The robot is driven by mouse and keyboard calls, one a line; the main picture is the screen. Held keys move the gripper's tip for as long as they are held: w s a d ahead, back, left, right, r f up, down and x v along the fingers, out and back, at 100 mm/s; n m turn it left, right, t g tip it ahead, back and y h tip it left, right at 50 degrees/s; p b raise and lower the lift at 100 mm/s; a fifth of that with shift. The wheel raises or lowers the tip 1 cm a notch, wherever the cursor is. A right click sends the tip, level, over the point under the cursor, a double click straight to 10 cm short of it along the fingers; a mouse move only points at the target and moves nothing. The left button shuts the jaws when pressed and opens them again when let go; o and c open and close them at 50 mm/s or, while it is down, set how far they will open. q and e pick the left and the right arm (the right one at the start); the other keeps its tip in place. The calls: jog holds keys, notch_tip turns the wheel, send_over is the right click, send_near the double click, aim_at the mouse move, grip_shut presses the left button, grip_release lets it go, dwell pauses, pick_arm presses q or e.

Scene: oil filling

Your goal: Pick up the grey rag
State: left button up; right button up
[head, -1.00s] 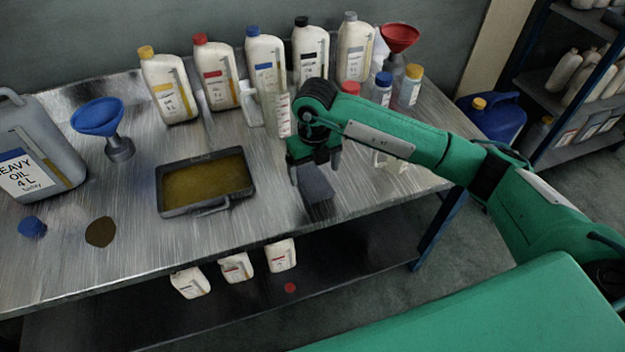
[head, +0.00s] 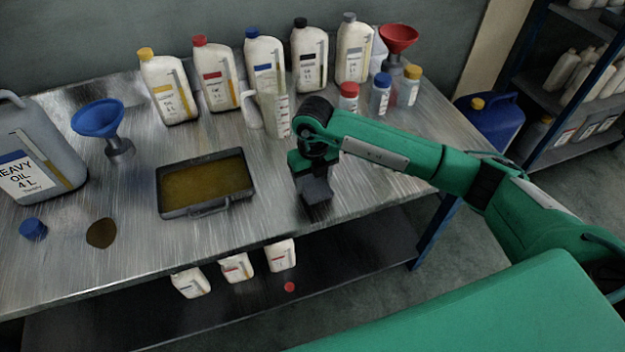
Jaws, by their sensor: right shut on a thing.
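The grey rag (head: 316,192) is a small dark grey folded piece on the metal bench near its front edge, right of the drip tray. My right gripper (head: 315,184) points down over it and is shut on it. The rag's upper part is hidden by the gripper, and I cannot tell whether it is clear of the bench top. My left gripper is not in view.
A tray of dark yellow oil (head: 207,183) lies just left of the gripper. A clear measuring jug (head: 275,115) and several small capped bottles stand behind it. A blue funnel (head: 97,120) and a brown spill (head: 101,232) are at left. The bench front right is clear.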

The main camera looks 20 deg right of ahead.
notch_tip(320, 180, up, 8)
jog(key=shift+w+r+b, duration=0.1)
jog(key=shift+r+b, duration=0.1)
jog(key=shift+b, duration=0.3)
notch_tip(320, 180, up, 10)
send_over(313, 181)
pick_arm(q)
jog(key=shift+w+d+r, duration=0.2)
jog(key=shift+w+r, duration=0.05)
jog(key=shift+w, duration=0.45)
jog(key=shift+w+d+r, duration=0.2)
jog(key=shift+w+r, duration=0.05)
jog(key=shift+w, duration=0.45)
pick_arm(e)
jog(key=shift+r, duration=0.75)
